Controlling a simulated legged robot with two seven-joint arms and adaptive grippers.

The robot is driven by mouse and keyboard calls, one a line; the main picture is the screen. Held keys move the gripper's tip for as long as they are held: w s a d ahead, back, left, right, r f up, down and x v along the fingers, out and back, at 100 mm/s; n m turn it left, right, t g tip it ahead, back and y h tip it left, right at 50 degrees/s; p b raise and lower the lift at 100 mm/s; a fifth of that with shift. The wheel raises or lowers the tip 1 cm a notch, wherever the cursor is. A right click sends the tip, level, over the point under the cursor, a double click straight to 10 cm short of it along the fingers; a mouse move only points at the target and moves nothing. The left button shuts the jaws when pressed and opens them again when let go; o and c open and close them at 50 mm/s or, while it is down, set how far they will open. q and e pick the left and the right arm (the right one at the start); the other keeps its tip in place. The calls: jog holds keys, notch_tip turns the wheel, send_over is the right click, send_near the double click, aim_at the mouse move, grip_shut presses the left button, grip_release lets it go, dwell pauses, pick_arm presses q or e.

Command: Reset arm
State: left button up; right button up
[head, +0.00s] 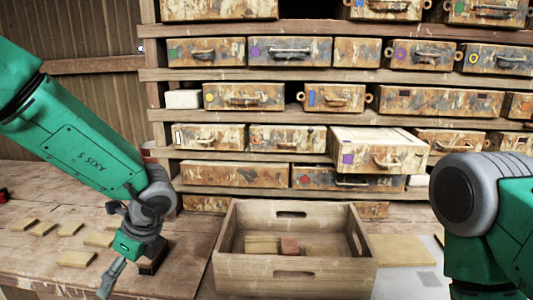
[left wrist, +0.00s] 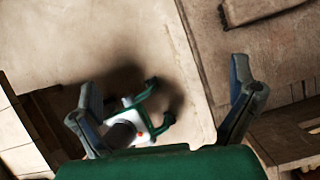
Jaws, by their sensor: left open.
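My left gripper (head: 112,275) hangs low over the left part of the bench, left of the wooden crate, and looks empty. In the left wrist view its two fingers (left wrist: 165,100) stand wide apart. Between and beyond them shows a small white, green and black object (left wrist: 135,112); I cannot tell what it is, and nothing shows it being held. My right arm (head: 490,215) comes in at the right edge, bent downward; its gripper is out of the picture.
An open wooden crate (head: 295,284) stands at the front middle with tan blocks (head: 262,245) and a reddish block (head: 290,246) inside. Several tan tiles (head: 76,259) lie on the bench (head: 185,275) at left. A drawer rack (head: 270,74) fills the back; one drawer (head: 380,149) juts out.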

pick_arm(q)
jog(key=s+a+f+m+t+y+b, duration=0.1)
jog(key=s+a+f+m+t, duration=0.15)
jog(key=f+m, duration=0.85)
jog(key=s+a+f+m+t+b, duration=0.1)
jog(key=s+a+f+m+b, duration=0.2)
jog(key=f+m, duration=0.9)
jog(key=s+d+f+m+g+h, duration=0.1)
jog(key=s+d+f+m+h, duration=0.1)
jog(key=s+m, duration=0.9)
jog(key=s+d+f+m+g+h, duration=0.2)
jog(key=s+d+f+m+h, duration=0.1)
jog(key=s+m, duration=0.9)
jog(key=f+m+h+b, duration=0.1)
jog(key=m, duration=0.4)
jog(key=shift+s+d+f+m, duration=0.2)
jog(key=shift+f+m, duration=0.1)
jog(key=shift+f, duration=0.1)
pick_arm(e)
jog(key=f, duration=0.5)
jog(key=shift+w+f, duration=0.1)
jog(key=shift+w, duration=0.2)
pick_arm(q)
jog(key=shift+w+g, duration=0.25)
